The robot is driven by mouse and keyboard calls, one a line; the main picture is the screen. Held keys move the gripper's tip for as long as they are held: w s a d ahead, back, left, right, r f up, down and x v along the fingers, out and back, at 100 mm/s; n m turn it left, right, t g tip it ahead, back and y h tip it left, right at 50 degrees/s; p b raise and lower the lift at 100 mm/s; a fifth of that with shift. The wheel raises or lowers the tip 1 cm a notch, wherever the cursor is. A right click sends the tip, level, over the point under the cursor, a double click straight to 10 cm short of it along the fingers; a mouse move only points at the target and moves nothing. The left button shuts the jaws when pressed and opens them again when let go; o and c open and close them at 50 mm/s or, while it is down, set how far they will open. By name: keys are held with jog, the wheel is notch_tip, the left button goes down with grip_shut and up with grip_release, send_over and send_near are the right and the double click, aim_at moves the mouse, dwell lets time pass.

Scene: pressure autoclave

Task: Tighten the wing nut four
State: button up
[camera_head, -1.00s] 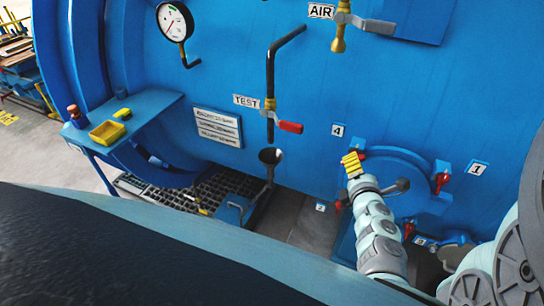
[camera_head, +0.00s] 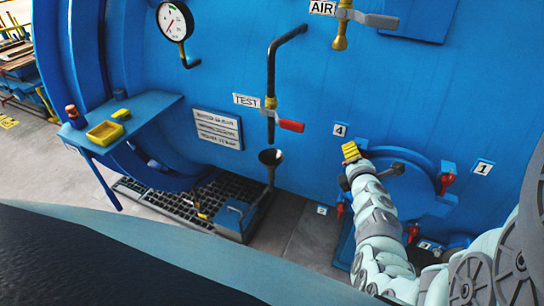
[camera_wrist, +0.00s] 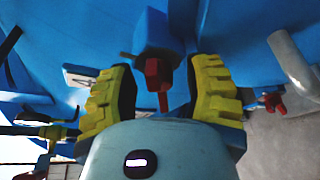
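Wing nut four (camera_wrist: 155,75) is red and sits on a blue block in the wrist view, with the number 4 label (camera_wrist: 80,76) to its left. My gripper (camera_wrist: 165,90) has yellow ribbed fingers, spread apart, one on each side of the nut. A gap shows between the nut and each finger, and I cannot tell how deep the nut lies between the fingertips. In the head view my gripper (camera_head: 351,152) is just below and right of the 4 label (camera_head: 340,130). The nut is hidden there behind the gripper.
Other red wing nuts (camera_head: 446,183) surround the round blue door (camera_head: 415,185), which has a dark handle (camera_head: 392,169). A test valve (camera_head: 290,125) with a red lever and a funnel (camera_head: 270,157) are to the left. A shelf (camera_head: 150,108) holds a yellow tray.

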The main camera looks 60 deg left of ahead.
grip_shut()
